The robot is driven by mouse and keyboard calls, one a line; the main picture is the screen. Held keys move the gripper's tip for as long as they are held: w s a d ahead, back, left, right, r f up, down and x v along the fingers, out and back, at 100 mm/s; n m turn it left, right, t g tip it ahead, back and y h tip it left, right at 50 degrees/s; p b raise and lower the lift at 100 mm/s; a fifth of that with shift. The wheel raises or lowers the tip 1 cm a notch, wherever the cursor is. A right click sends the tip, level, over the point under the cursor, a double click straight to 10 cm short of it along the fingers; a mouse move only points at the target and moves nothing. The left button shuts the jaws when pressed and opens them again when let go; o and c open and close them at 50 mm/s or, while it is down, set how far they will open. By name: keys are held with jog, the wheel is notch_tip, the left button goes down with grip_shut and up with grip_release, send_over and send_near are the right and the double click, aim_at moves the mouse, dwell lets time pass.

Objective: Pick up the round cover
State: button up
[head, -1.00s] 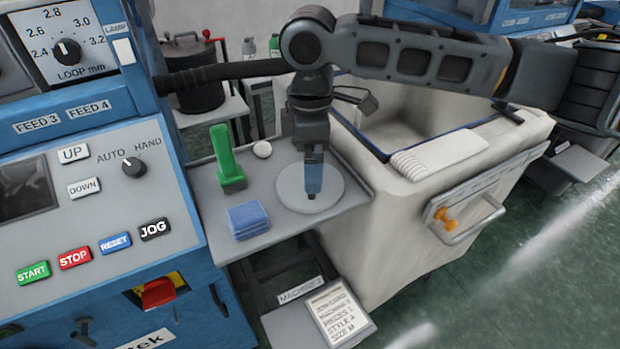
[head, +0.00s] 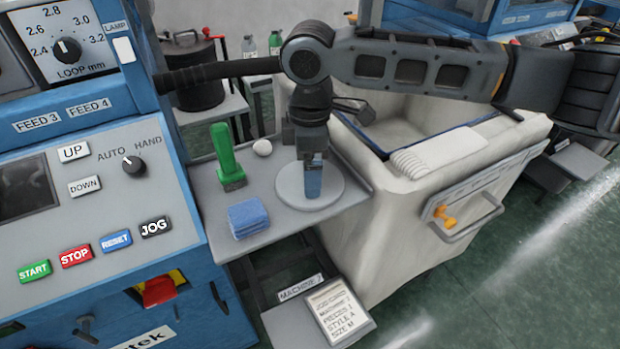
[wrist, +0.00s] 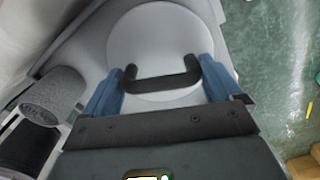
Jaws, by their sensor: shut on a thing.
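The round cover (head: 292,185) is a flat light-grey disc on the right part of the small grey side table. In the wrist view the cover (wrist: 155,30) fills the middle and has a black bar handle (wrist: 162,83). My gripper (head: 313,190) points down over the disc's middle. In the wrist view the blue fingers of my gripper (wrist: 160,85) stand at the two ends of the handle, shut on it. The disc looks level; I cannot tell whether it is clear of the table top.
A large pale fabric bin (head: 400,235) stands close on the right. The control panel (head: 100,230) is at left.

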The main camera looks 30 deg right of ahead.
jog(key=shift+r, duration=0.1)
jog(key=shift+r, duration=0.45)
notch_tip(320, 180, up, 3)
jog(key=shift+f+b, duration=0.15)
jog(key=shift+b, duration=0.2)
jog(key=s+d+r+b, duration=0.1)
jog(key=s+d+r, duration=0.5)
jog(key=s, duration=0.3)
jog(key=shift+s+d+r, duration=0.2)
jog(key=shift+s+r, duration=0.2)
jog(key=shift+r, duration=0.25)
